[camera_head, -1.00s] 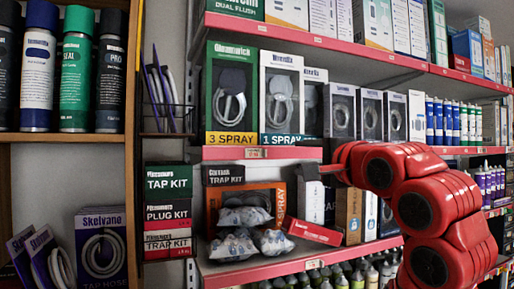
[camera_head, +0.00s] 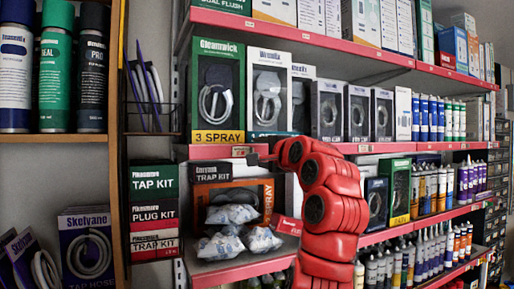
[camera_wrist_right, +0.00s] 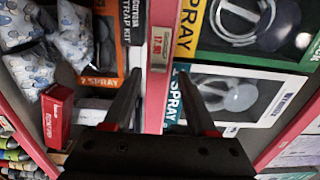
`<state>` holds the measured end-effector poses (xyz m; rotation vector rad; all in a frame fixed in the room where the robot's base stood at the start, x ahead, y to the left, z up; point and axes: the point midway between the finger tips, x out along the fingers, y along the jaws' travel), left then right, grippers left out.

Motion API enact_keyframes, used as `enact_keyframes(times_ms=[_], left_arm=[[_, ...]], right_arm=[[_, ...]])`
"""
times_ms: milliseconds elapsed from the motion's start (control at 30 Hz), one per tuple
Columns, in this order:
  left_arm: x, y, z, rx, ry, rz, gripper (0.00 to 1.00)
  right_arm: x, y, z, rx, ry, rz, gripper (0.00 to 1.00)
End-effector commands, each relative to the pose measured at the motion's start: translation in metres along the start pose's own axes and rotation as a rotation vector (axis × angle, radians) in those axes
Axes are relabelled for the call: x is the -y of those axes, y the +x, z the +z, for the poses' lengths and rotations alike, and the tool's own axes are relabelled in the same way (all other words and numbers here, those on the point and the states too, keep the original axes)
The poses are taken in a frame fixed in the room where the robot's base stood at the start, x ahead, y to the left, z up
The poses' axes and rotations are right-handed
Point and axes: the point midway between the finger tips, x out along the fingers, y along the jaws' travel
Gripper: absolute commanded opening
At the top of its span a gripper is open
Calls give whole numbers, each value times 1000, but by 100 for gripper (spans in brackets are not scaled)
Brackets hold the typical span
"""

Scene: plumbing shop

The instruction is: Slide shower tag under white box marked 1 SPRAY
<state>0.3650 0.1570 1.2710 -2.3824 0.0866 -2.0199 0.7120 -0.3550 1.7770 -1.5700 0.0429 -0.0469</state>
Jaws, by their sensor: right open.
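The white box marked 1 SPRAY (camera_head: 268,58) stands upright on the middle shelf, right of the green 3 SPRAY box. It also shows in the right wrist view (camera_wrist_right: 268,112). A small price tag (camera_head: 240,151) is on the red shelf edge, below the 3 SPRAY box. In the right wrist view the tag (camera_wrist_right: 161,45) reads about 17.90. My right gripper (camera_head: 262,158) is at the shelf edge just right of the tag, partly hidden by its red arm. In the wrist view its fingers (camera_wrist_right: 158,85) are apart, with the shelf edge between them and the tag beyond. My left gripper is out of view.
The 3 SPRAY box (camera_head: 218,90) stands left of the white box, with more boxes to the right. Below, a small red box (camera_head: 288,225), patterned bags (camera_head: 232,214) and a TRAP KIT box (camera_head: 210,172) crowd the lower shelf.

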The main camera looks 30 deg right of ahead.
Motion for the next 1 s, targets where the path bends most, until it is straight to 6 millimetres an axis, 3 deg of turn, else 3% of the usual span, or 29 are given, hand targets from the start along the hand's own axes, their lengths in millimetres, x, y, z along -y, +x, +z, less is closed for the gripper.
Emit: enact_keyframes(times_ms=[200, 467, 767, 800, 1000], left_arm=[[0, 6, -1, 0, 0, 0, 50], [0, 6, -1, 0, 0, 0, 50], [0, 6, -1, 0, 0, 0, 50], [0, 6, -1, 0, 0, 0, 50], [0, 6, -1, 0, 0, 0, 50]], right_arm=[[0, 16, 0, 0, 0, 1, 57], [0, 16, 0, 0, -1, 0, 57], [0, 16, 0, 0, 0, 0, 4], [0, 16, 0, 0, 0, 0, 0], [0, 16, 0, 0, 0, 0, 0]])
